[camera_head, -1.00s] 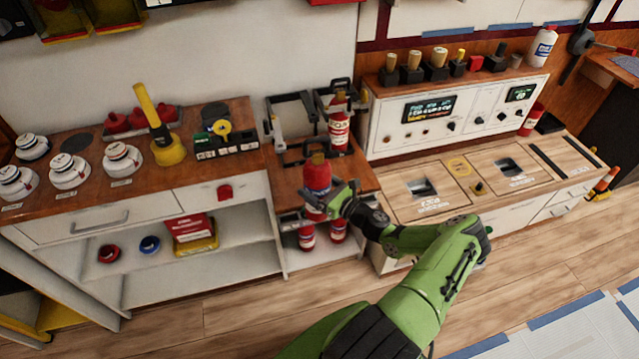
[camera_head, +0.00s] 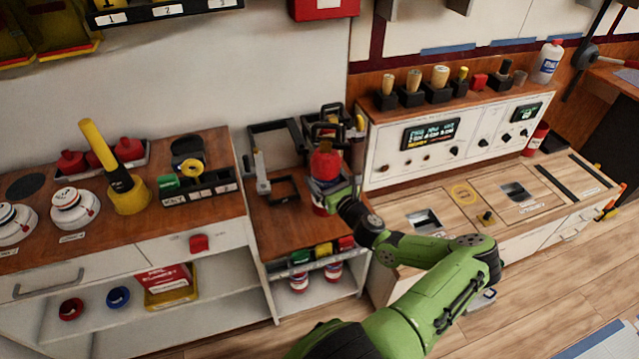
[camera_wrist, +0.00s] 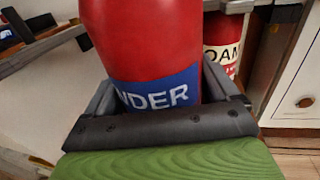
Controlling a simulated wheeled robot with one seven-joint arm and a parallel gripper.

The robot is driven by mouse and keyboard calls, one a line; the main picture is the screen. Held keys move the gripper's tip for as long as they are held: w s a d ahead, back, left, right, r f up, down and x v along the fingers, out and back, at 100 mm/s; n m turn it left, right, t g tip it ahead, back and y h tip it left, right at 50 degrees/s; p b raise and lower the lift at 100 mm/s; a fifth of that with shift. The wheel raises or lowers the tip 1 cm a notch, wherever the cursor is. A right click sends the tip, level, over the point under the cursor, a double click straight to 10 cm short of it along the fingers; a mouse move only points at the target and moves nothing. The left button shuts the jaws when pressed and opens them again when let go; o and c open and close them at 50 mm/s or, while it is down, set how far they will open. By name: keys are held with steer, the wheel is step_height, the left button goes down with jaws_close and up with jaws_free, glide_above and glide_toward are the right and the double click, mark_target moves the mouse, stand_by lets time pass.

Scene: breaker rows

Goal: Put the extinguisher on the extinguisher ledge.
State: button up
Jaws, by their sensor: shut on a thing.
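The extinguisher (camera_head: 325,163), red with a blue label, is held upright in my gripper (camera_head: 336,196). In the wrist view the red body of the extinguisher (camera_wrist: 150,45) fills the space between the fingers, and its label reads "NDER". The wooden ledge (camera_head: 272,228) between the two cabinets carries black bracket frames. The held extinguisher is over the ledge's right part, in front of a bracket. I cannot tell whether its base touches the wood. It hides most of what stands behind it.
Another red extinguisher with a white label (camera_wrist: 222,50) shows beside the held one in the wrist view. Green, yellow and red tabs (camera_head: 323,249) line the ledge's front. The control console (camera_head: 440,140) is close on the right.

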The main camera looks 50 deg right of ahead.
steer(key=shift+f+b, duration=0.85)
steer(key=shift+f, duration=1.5)
steer(key=o, duration=1.8)
steer(key=shift+f, duration=0.25)
steer(key=shift+r, duration=0.1)
